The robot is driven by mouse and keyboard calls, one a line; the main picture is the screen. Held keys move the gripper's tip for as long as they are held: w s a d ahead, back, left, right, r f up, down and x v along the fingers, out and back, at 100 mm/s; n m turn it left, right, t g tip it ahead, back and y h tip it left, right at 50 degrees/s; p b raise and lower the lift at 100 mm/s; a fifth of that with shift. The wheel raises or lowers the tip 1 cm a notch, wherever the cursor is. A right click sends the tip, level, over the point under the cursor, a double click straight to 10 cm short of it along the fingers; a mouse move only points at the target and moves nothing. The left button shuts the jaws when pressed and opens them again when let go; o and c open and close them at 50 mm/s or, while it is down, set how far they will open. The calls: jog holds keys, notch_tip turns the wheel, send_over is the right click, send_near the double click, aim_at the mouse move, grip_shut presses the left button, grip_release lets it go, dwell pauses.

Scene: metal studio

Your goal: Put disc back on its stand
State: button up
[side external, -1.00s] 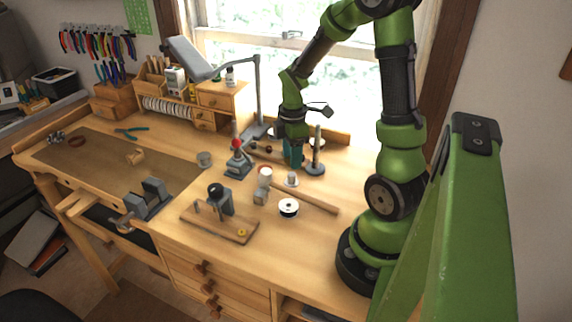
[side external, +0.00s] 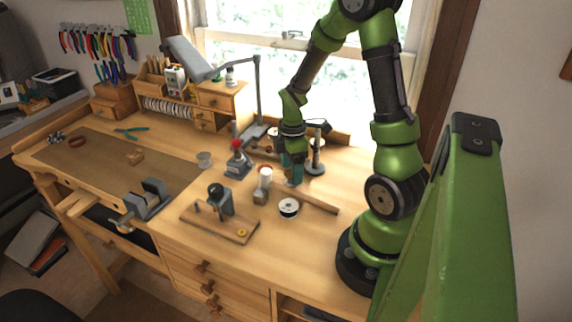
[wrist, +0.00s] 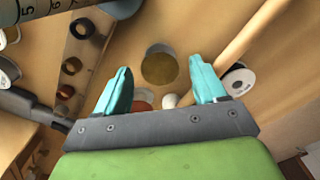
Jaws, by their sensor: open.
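My gripper (wrist: 161,76) is open and points down, its two teal fingers apart; in the side view it (side external: 293,177) is low over the bench. In the wrist view a short grey cylinder with a flat, round, gold-brown top (wrist: 160,67) lies between and beyond the fingers. No finger visibly touches it. The fingers mostly hide that spot in the side view. Several coloured round pieces sit on a wooden strip (wrist: 88,22) at the left of the wrist view. I cannot tell for sure which piece is the disc or which its stand.
A tapered post on a round dark base (side external: 315,168) stands close right of my gripper. A wooden rod (side external: 318,203) and a white spool (side external: 289,208) lie in front. A red-topped tool (side external: 237,160) and a lamp (side external: 257,95) stand left. The bench's right front is clear.

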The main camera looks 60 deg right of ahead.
jog(key=shift+r, duration=0.1)
notch_tip(320, 180, up, 12)
jog(key=s+a+r+m+t+y, duration=0.1)
jog(key=a+r+m+t, duration=0.2)
jog(key=a+m, duration=0.3)
jog(key=s+a+r+m+t+y, duration=0.1)
jog(key=a+r+m+t, duration=0.3)
jog(key=a, duration=1)
notch_tip(320, 180, up, 2)
jog(key=s+m, duration=0.1)
jog(key=m, duration=0.2)
jog(key=shift+s+r, duration=0.2)
jog(key=shift+r, duration=0.05)
